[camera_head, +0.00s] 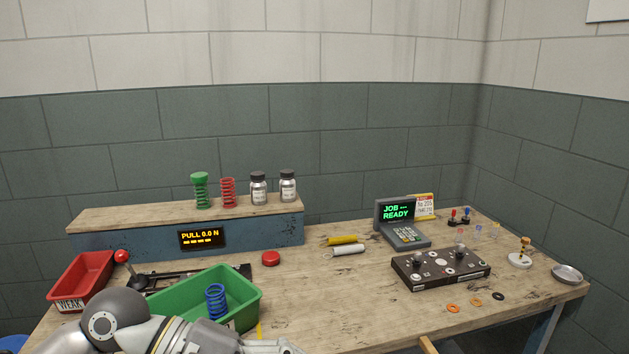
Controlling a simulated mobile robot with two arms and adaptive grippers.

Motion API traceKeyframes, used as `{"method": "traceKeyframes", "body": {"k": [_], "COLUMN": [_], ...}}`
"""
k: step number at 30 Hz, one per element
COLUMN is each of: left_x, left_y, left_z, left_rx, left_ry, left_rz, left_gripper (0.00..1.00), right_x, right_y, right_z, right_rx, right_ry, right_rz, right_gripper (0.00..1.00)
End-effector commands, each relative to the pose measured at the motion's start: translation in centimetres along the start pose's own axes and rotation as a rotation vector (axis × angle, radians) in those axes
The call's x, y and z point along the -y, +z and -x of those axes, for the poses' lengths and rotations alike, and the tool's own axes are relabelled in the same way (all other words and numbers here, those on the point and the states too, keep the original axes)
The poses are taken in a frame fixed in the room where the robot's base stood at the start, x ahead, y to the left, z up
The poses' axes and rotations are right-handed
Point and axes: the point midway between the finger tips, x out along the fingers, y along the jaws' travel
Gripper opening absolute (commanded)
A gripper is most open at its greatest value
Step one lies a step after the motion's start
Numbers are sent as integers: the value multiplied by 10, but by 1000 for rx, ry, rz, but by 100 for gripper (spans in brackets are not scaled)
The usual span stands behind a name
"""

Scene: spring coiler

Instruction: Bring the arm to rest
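My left arm (115,318) comes in from the bottom left, low in front of the workbench. The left gripper (285,346) sits at the bottom edge, just in front of the green bin (255,300). It is partly cut off by the frame, and its fingertips do not show clearly. I cannot tell whether it is open or shut. A blue spring (215,301) stands in the green bin, and my arm hides part of the bin's front. My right gripper is not in view.
A red bin (80,276) labelled WEAK and a red-knobbed lever (122,257) are at the left. The back shelf (130,216) holds a green spring (200,190), a red spring (228,193) and two jars. A terminal (402,222) reads JOB READY. The bench's front middle is clear.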

Motion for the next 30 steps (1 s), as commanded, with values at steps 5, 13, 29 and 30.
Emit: {"method": "traceKeyframes", "body": {"k": [5, 13, 29, 30], "left_x": [-53, -115, 45, 72], "left_y": [48, 37, -167, -176], "left_z": [-7, 52, 117, 111], "left_rx": [321, 809, -1458, -1379], "left_ry": [341, 799, -1454, -1400], "left_rz": [361, 1019, -1998, -1895], "left_gripper": [66, 66, 66, 66], "right_x": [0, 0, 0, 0], "right_y": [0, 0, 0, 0], "right_z": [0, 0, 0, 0], "right_rx": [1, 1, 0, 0], "right_ry": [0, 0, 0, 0], "right_rz": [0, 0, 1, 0], "right_gripper": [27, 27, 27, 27]}}
